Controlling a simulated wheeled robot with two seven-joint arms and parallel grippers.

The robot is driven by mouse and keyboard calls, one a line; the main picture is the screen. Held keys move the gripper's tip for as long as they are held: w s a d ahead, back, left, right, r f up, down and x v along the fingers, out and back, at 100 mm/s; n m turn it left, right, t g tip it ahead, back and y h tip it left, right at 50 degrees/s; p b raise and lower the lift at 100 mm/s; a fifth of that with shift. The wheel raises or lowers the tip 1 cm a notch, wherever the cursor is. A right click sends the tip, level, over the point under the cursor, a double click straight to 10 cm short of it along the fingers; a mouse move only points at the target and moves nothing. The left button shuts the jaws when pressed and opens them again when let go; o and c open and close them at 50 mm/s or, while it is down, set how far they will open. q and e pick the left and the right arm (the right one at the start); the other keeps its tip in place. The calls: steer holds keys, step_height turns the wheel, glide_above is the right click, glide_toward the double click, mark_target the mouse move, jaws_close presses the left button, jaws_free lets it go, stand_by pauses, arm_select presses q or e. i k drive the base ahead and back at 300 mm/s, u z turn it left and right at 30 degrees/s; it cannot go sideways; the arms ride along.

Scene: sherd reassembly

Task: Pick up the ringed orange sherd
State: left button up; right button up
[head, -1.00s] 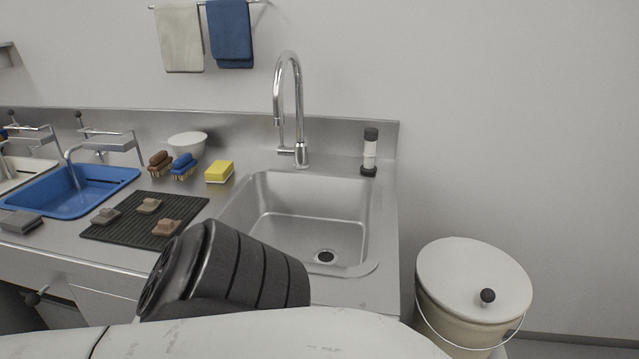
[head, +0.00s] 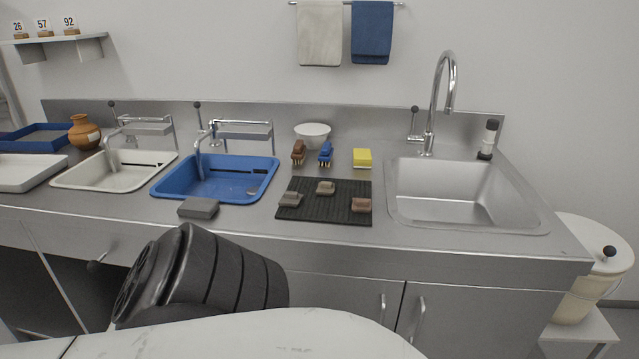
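Three small sherds lie apart on a black ribbed mat (head: 328,214). The right one (head: 361,205) is reddish-brown and is the nearest to orange. The back middle one (head: 325,188) is tan, and the left one (head: 290,199) is grey-brown. I cannot make out a ring on any of them at this size. A small pale piece (head: 252,191) shows in the blue basin (head: 170,190); I cannot tell what it is. Neither of my grippers shows; only a dark and white part of my own arm fills the lower front.
A grey block (head: 198,208) lies left of the mat. Brown (head: 298,152) and blue (head: 325,153) brushes, a yellow sponge (head: 362,158) and a white bowl (head: 312,134) stand behind it. The steel sink (head: 455,190) is at right, a white basin (head: 115,172) at left.

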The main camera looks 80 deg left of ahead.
mark_target(359, 206)
steer(key=z, duration=0.05)
steer(key=k, duration=0.05)
steer(key=u, duration=1.55)
